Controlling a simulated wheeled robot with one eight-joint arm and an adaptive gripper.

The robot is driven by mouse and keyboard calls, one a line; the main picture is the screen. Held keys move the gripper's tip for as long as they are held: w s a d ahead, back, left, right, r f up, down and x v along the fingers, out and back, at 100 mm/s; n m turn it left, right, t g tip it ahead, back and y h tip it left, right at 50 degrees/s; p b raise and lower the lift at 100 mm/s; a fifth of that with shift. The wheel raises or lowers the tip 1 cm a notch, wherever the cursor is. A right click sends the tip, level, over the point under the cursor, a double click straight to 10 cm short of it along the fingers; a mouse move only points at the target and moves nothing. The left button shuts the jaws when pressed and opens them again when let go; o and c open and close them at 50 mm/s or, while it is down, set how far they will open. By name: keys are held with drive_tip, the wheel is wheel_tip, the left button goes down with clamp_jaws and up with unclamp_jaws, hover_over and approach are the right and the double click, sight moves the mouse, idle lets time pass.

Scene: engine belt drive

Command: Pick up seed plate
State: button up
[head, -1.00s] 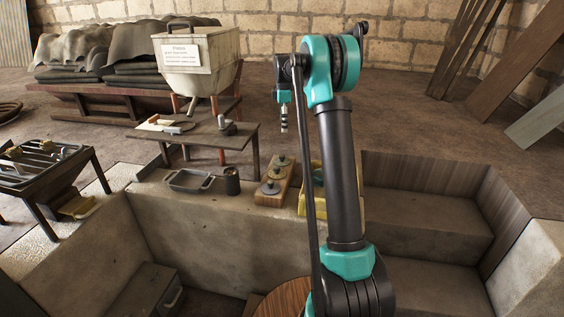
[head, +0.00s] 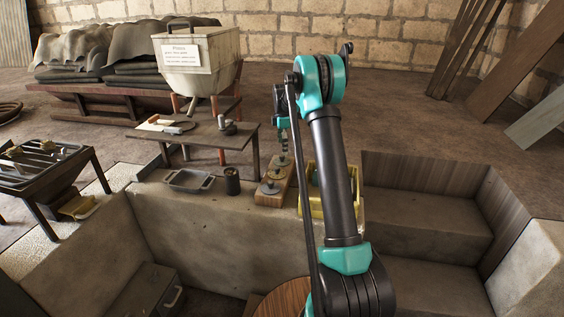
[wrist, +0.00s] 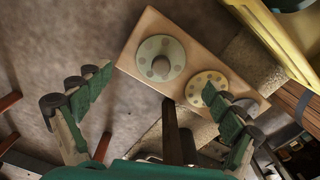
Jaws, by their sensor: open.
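Several round seed plates rest on a wooden board (head: 272,199) on the stone ledge. In the wrist view, a pale green disc with holes (wrist: 160,58) lies on the board (wrist: 140,30), and a yellowish disc (wrist: 205,82) lies beside it. A third disc (wrist: 250,104) is partly hidden by my right finger. In the head view, the nearest disc (head: 271,187) is at the board's front. My gripper (head: 284,158) hangs over the far part of the board. Its green fingers (wrist: 160,92) are spread wide and empty, with the discs beyond them.
A yellow crate (head: 313,205) stands just right of the board. A dark cup (head: 232,181) and a metal tray (head: 190,181) stand to its left. A low wooden table (head: 215,140) and a labelled hopper (head: 200,60) are behind.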

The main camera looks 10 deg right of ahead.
sight(282, 156)
drive_tip(key=shift+s+a+f, duration=0.1)
drive_tip(key=shift+a+f, duration=0.05)
drive_tip(key=shift+f, duration=2.6)
clamp_jaws()
